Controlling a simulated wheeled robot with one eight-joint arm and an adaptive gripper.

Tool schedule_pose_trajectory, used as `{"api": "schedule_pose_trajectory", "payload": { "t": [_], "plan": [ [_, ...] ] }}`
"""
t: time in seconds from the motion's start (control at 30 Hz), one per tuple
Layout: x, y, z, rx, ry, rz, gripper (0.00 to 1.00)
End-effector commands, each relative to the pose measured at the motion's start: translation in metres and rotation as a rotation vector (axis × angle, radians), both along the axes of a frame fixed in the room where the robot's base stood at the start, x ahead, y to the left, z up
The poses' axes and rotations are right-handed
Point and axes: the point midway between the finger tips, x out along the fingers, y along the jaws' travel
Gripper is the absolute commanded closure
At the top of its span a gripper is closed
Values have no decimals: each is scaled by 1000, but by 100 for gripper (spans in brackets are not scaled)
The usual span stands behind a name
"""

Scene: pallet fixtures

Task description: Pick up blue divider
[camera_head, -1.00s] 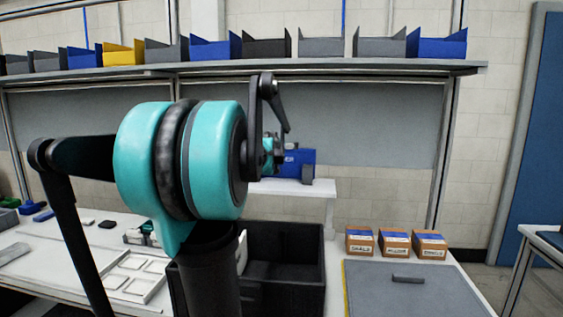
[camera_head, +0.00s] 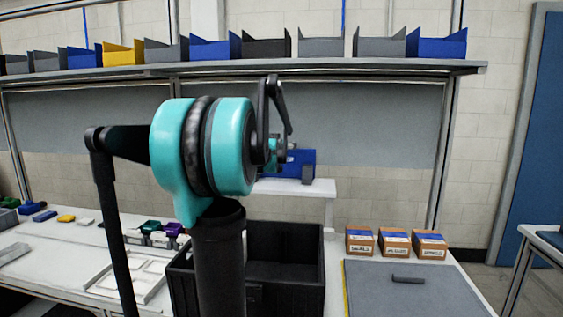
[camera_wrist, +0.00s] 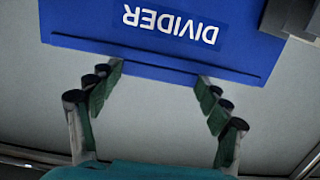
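The blue divider (camera_head: 299,160) stands upright on a raised white shelf behind the dark bin. In the wrist view the divider (camera_wrist: 120,45) fills the upper middle, with a white DIVIDER label upside down. My gripper (camera_wrist: 159,82) is open and empty. Its green-padded fingertips are spread apart at the divider's near edge, narrower than the divider. I cannot tell whether they touch it. In the head view my arm hides most of the gripper and part of the divider's left side.
A grey block (camera_head: 307,174) is close beside the divider at its right. A dark bin (camera_head: 290,290) stands on the bench below the shelf (camera_head: 318,190). Small labelled boxes (camera_head: 394,243) and a grey panel (camera_head: 420,295) are at right. Coloured bins line the upper shelf.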

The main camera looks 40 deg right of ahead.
Motion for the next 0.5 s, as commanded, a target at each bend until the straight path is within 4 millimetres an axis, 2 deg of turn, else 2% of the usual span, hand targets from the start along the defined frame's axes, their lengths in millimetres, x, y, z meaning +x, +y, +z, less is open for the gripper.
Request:
{"api": "schedule_pose_trajectory", "payload": {
  "t": [0.07,0.4,0.5],
  "plan": [
    [0,0,0,0,0,0,41],
    [0,0,0,0,0,0,83],
    [0,0,0,0,0,0,83]
  ]
}}
